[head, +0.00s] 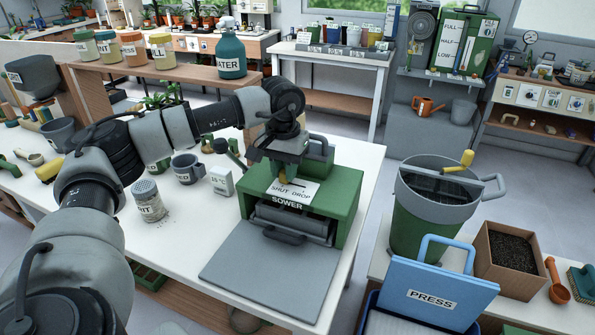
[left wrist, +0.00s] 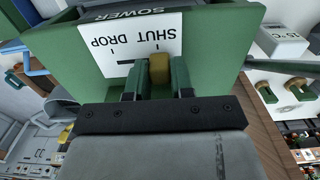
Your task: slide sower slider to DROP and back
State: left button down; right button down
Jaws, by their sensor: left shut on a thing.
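The green sower (head: 343,198) stands on the white table, its front open over a grey tray. Its white SHUT–DROP label (head: 303,190) is on top. The label also shows upside down in the left wrist view (left wrist: 105,65). The slider's yellow-brown knob (left wrist: 159,69) stands at the SHUT mark. My left gripper (left wrist: 157,78) is shut on this knob, with one green finger on each side. In the head view the left gripper (head: 286,178) comes down onto the sower from above and hides most of the knob. My right gripper is in neither view.
A grey board (head: 265,272) lies in front of the sower. A jar (head: 147,200), a grey mug (head: 186,168) and a small temperature sign (head: 221,181) stand to its left. A green bucket (head: 420,225) and a blue PRESS lid (head: 430,290) are at the right.

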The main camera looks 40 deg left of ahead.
pick_arm(q)
jog(key=shift+a+r, duration=0.1)
jog(key=c, duration=1.4)
grip_release()
jog(key=o, duration=0.4)
jog(key=shift+a, duration=0.15)
jog(key=shift+o, duration=0.2)
jog(key=shift+r, duration=0.15)
notch_tip(320, 180, up, 10)
jog(key=shift+r, duration=0.2)
